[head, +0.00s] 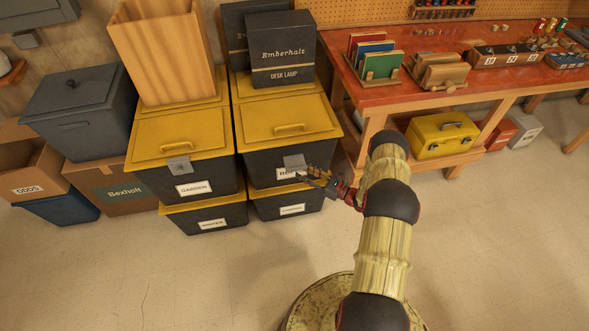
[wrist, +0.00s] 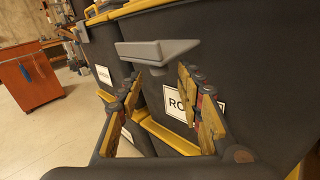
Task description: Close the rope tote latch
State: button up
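The rope tote (head: 262,172) is a dark bin with a yellow lid, on top of another tote in the right stack. Its white label, partly hidden by my gripper, reads "RO" in the wrist view (wrist: 178,103). The grey latch (head: 294,162) sits at the lid's front edge; in the wrist view the latch (wrist: 158,50) sticks outward from the tote front, raised. My gripper (head: 308,176) is in front of the tote, just below the latch. In the wrist view my gripper (wrist: 158,80) has its fingers apart with nothing between them; contact with the latch cannot be told.
The garden tote (head: 190,178) stands directly left, with its own grey latch (head: 178,165). A black Emberhalt box (head: 281,50) stands on the totes behind. A red-topped workbench (head: 420,92) with a yellow toolbox (head: 440,135) below is at right. The floor in front is clear.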

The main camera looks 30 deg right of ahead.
aim_at(295, 168)
jog(key=shift+b+x, duration=0.5)
jog(key=shift+x, duration=2.05)
jog(key=c, duration=0.3)
grip_shut()
